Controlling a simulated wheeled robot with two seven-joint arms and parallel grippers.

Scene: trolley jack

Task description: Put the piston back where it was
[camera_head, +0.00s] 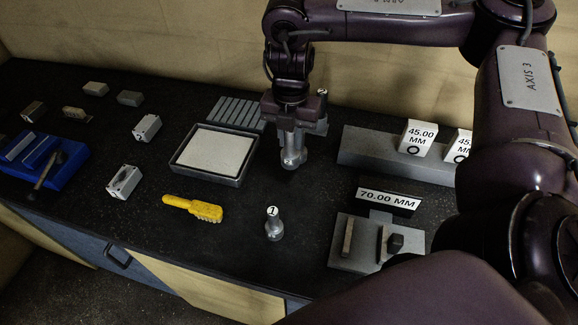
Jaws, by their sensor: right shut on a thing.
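My right gripper (294,123) points down over the middle of the bench and is shut on a grey metal piston (292,157). The piston hangs upright with its wider round end down, and the jaws hide its upper part. I cannot tell whether its lower end touches the bench. A second grey piston, with a round white label "1" on top (274,224), stands upright on the bench in front of the gripper. My left gripper is not in view.
A dark tray with a pale pad (178,164) lies left of the gripper, with a slotted grey rack (234,112) behind it. A yellow brush (193,207) lies in front. Right are a grey block (372,151), a "70.00 MM" sign (388,197) and a grey fixture (350,261).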

